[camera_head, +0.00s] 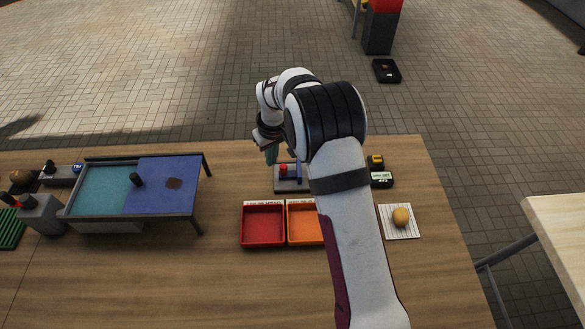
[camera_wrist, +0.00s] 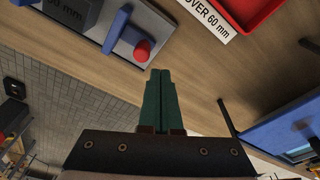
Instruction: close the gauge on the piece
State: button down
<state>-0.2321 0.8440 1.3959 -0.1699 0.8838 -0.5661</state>
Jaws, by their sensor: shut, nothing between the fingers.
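The gauge is a grey plate (camera_head: 283,186) left of my arm in the head view, with a blue jaw (camera_head: 299,171) and a red knob (camera_head: 284,169). In the wrist view, its grey plate (camera_wrist: 165,22), blue jaw (camera_wrist: 122,32) and red knob (camera_wrist: 142,51) fill the upper left, partly cut off. My gripper (camera_wrist: 158,72) is shut and empty, its green fingertips just below the red knob in that view, with no clear contact. It also shows in the head view (camera_head: 271,157). A yellowish potato (camera_head: 401,217) lies on a striped white mat. I see no piece in the gauge.
A red tray (camera_head: 263,244) and an orange tray (camera_head: 304,241) stand in front of the gauge. A blue-topped frame (camera_head: 206,184) stands to the left. Small black-and-yellow devices (camera_head: 376,162) lie right of my arm. The wooden table (camera_head: 215,285) is clear at the front.

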aim_at(283, 167)
jog(key=shift+f, duration=2.35)
jog(key=shift+d, duration=1.4)
jog(key=shift+a, duration=0.75)
jog(key=shift+r, duration=0.2)
notch_tip(283, 167, up, 8)
jog(key=shift+f, duration=0.15)
